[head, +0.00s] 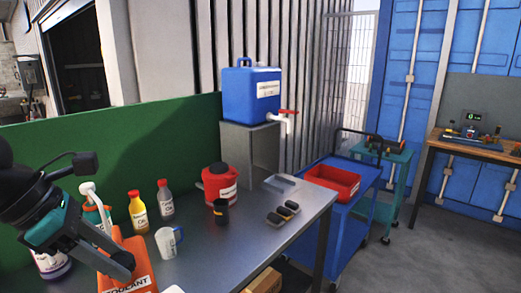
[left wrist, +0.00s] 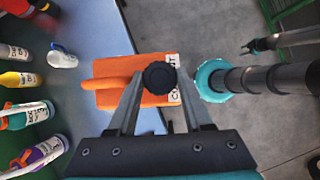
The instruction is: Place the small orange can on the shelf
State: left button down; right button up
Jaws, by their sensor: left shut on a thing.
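The small orange can (head: 137,262) is at the lower left of the head view, over the steel bench, with part of a "COOLANT" label showing. In the left wrist view the orange can (left wrist: 112,92) shows its handle and a black cap. My left gripper (head: 124,264) is shut on the can; its fingers (left wrist: 160,82) close in at the cap. Whether the can touches the bench is hard to tell. What looks like my right gripper (left wrist: 246,48) is small at the far right of the wrist view, away from the can; its jaws are unclear. I cannot tell which surface is the shelf.
The steel bench (head: 240,235) holds a white mug (head: 167,243), several bottles, a red can (head: 220,184) and a black cup (head: 221,211). A grey stand (head: 250,150) carries a blue tank (head: 245,95). A blue cart (head: 345,225) with a red tray (head: 331,182) stands right.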

pick_arm(q)
jog(key=s+d+f+m+g+y+b, duration=0.1)
jog(key=d+f+m+g+b, duration=0.1)
jog(key=f+m, duration=0.4)
jog(key=s+d+f+m+g+y+b, duration=0.1)
jog(key=d+f+m+g+y+b, duration=0.1)
jog(key=f+m+g+b, duration=0.2)
jog(key=s+d+f+m+g+y+b, duration=0.1)
jog(key=d+f+m+g+y+b, duration=0.1)
jog(key=f+m, duration=0.7)
jog(key=m+g+b, duration=0.1)
jog(key=m, duration=0.4)
jog(key=shift+s+d+f+m+b, duration=0.15)
jog(key=shift+s+d+m+b, duration=0.15)
jog(key=shift+d+m+b, duration=0.1)
jog(key=w+v, duration=0.1)
jog(key=v, duration=0.4)
jog(key=x, duration=0.5)
jog(key=shift+s+a, duration=0.1)
jog(key=shift+s, duration=0.4)
